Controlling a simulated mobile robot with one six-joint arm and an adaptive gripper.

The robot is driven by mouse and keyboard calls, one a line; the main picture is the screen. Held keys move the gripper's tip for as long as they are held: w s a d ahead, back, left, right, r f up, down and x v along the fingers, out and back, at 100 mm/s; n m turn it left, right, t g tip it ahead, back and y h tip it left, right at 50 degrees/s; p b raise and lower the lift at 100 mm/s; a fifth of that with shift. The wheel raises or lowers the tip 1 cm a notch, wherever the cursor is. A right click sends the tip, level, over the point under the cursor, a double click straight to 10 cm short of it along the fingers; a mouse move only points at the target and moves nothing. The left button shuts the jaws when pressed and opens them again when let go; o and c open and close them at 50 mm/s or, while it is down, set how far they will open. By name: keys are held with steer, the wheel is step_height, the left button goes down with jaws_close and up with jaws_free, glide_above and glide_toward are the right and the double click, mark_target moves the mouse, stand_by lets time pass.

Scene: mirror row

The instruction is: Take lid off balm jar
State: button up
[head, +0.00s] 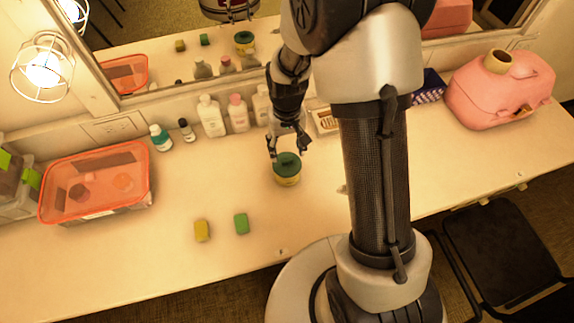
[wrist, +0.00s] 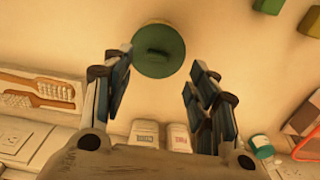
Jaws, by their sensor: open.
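The balm jar (head: 287,178) stands upright on the counter in the head view, with a yellowish body and a dark green lid (head: 288,160) on top. In the wrist view the round green lid (wrist: 158,51) shows from above, with a raised ridge across its middle. My gripper (head: 288,150) is above and just behind the jar in the head view. In the wrist view my gripper (wrist: 161,62) is open, with a finger to each side and the lid between and beyond the fingertips. I cannot tell whether a finger touches the lid.
A yellow block (head: 202,230) and a green block (head: 241,223) lie in front of the jar. Several bottles (head: 238,113) stand behind it against the mirror wall. An orange-rimmed bin (head: 98,213) is at left, a pink case (head: 500,88) at right.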

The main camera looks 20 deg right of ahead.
mark_target(287, 161)
steer(key=f, duration=0.2)
steer(key=f+b, duration=0.1)
steer(key=f, duration=0.1)
steer(key=f+b, duration=0.1)
steer(key=f, duration=0.2)
steer(key=shift+w+d+f, duration=0.1)
steer(key=shift+w+d, duration=0.05)
steer(key=shift+w, duration=0.25)
steer(key=shift+c, duration=0.2)
steer(key=c, duration=0.8)
